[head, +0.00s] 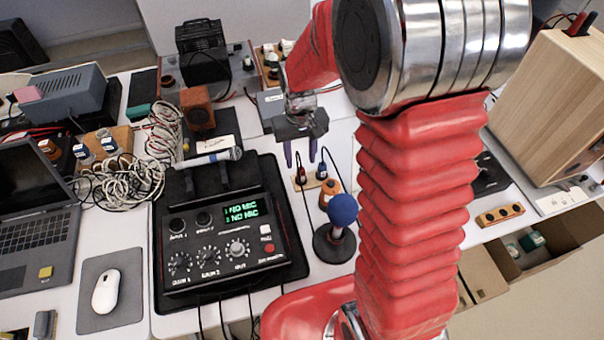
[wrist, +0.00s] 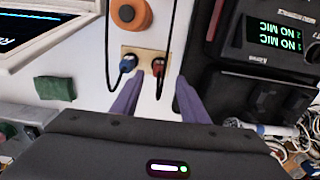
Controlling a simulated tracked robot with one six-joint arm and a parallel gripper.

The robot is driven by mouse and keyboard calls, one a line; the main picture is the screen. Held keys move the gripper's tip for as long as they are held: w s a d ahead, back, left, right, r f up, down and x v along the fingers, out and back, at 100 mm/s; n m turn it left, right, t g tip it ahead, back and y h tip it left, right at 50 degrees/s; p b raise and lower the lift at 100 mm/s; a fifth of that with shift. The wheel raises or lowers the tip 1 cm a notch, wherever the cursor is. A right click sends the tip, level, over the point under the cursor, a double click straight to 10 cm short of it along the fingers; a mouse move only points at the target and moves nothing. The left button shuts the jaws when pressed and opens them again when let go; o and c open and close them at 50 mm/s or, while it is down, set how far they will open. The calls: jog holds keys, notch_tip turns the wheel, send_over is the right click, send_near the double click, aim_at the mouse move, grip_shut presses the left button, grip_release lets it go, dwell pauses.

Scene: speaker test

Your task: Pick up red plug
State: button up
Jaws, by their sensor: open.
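The red plug (wrist: 158,66) sits upright in a small wooden socket plate (wrist: 143,52) on the white table, with a black cable running from it. It also shows in the head view (head: 300,176). A blue plug (wrist: 127,63) sits beside it in the same plate and shows in the head view (head: 321,171). My gripper (head: 300,159) is open and empty above the plate. In the wrist view its purple fingers (wrist: 159,81) are spread, with the red plug between and just beyond their tips. The blue plug lies near the left fingertip.
A black mixer (head: 222,240) reading "NO MIC" stands left of the plate. A blue-headed microphone (head: 343,209) on a round base and an orange round object (head: 331,187) are close by. A silver microphone (head: 208,158) lies behind the mixer. Tangled cables (head: 150,160) lie farther left.

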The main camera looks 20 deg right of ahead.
aim_at(301, 169)
jog(key=shift+f, duration=0.95)
jog(key=shift+w+d+f, duration=0.1)
jog(key=shift+f, duration=2.5)
jog(key=shift+c, duration=0.2)
grip_shut()
